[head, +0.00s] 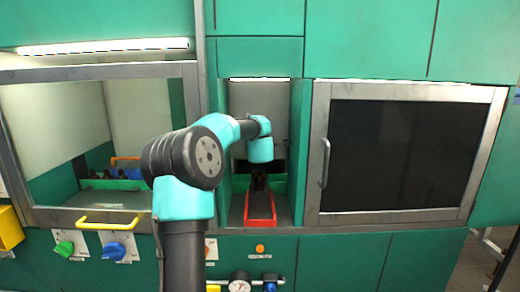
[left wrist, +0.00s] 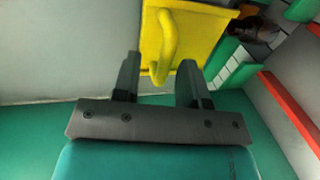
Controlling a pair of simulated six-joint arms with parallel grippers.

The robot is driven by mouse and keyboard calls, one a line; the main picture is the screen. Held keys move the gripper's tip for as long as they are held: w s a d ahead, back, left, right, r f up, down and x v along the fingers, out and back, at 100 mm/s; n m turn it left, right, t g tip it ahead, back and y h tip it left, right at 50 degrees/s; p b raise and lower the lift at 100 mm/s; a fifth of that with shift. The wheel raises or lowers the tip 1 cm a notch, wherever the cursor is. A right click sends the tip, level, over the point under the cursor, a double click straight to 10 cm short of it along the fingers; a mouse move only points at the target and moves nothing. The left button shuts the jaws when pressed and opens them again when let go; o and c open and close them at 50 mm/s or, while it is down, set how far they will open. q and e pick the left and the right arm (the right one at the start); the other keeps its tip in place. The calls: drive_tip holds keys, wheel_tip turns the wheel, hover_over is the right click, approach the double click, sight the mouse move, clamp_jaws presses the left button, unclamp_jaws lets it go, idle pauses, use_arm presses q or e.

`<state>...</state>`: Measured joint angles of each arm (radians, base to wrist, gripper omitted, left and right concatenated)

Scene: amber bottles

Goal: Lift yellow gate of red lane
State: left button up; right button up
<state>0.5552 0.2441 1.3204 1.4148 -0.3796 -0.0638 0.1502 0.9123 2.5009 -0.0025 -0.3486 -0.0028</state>
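The red lane (head: 261,224) lies in the narrow middle alcove in the head view, its red border facing the front. My left arm reaches into this alcove, and its gripper is dark and hard to make out there. In the left wrist view the yellow gate (left wrist: 202,38) is a flat plate with a raised yellow handle (left wrist: 168,40). My left gripper (left wrist: 159,62) has its two fingers apart, with the lower end of the handle appearing between the tips. I cannot tell whether they touch it. The gate is not distinguishable in the head view. My right gripper is not in view.
A dark amber bottle (left wrist: 252,30) lies beyond the gate, beside white and green strips. A red rail (left wrist: 288,108) runs at the right. Alcove walls stand close on both sides. A dark-windowed door (head: 405,155) is to the right, and a glazed bay with a yellow handle (head: 110,222) to the left.

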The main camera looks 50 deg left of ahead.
use_arm(q)
drive_tip(key=v, duration=1.5)
drive_tip(key=shift+d+r, duration=0.1)
drive_tip(key=shift+d, duration=0.05)
